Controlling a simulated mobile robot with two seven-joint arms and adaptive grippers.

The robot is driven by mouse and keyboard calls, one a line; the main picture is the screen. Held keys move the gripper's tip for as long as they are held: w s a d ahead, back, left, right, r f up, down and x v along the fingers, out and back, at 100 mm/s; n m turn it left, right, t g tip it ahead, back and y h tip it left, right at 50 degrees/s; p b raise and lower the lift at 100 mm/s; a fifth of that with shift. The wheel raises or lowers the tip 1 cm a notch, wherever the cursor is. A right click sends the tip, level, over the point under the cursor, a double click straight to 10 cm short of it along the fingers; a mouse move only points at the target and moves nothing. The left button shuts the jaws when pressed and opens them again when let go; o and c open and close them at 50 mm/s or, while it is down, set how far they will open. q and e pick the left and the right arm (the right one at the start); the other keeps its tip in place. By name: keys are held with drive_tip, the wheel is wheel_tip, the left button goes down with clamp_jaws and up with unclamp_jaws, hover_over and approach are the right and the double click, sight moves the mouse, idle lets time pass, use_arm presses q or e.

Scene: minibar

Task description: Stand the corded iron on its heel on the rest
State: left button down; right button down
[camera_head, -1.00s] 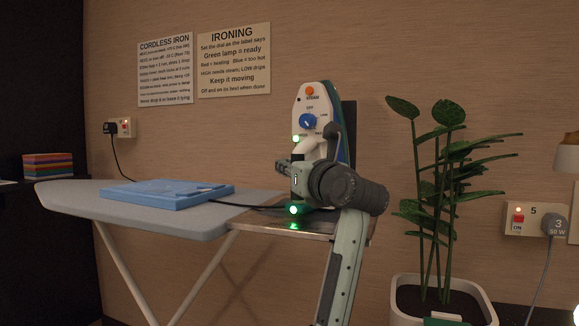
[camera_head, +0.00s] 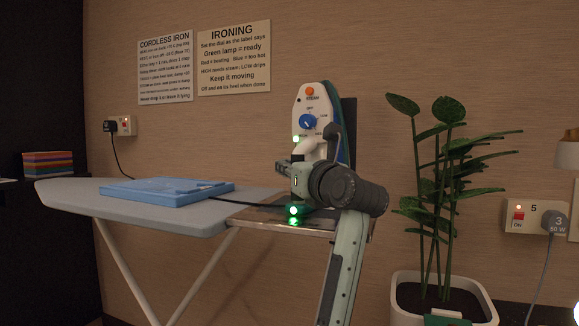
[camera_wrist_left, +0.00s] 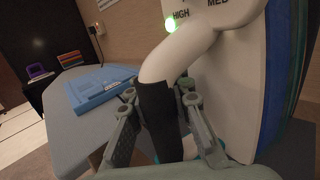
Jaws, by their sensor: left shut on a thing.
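The corded iron (camera_head: 312,104) stands nose up at the right end of the ironing board, its white face with blue dial towards me. A green lamp is lit beside the dial. Its heel is over the dark rest plate (camera_head: 262,224); my gripper partly hides the heel, so I cannot tell whether it touches fully. My left gripper (camera_head: 296,172) is shut on the iron's handle. In the left wrist view, the fingers (camera_wrist_left: 160,115) are around the dark grip of the white handle (camera_wrist_left: 178,58). My right gripper is not in view.
The dark cord (camera_head: 238,203) runs along the board. A wall socket (camera_head: 124,126) is at left. A potted plant (camera_head: 440,200) stands close on the right, and another socket (camera_head: 519,218) is beyond it.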

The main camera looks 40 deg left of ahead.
use_arm(q)
drive_tip(key=shift+s, duration=0.1)
drive_tip(key=c, duration=1.3)
unclamp_jaws()
drive_tip(key=shift+f, duration=0.35)
drive_tip(key=v, duration=0.8)
drive_tip(key=shift+r, duration=0.25)
drive_tip(key=shift+d, duration=0.1)
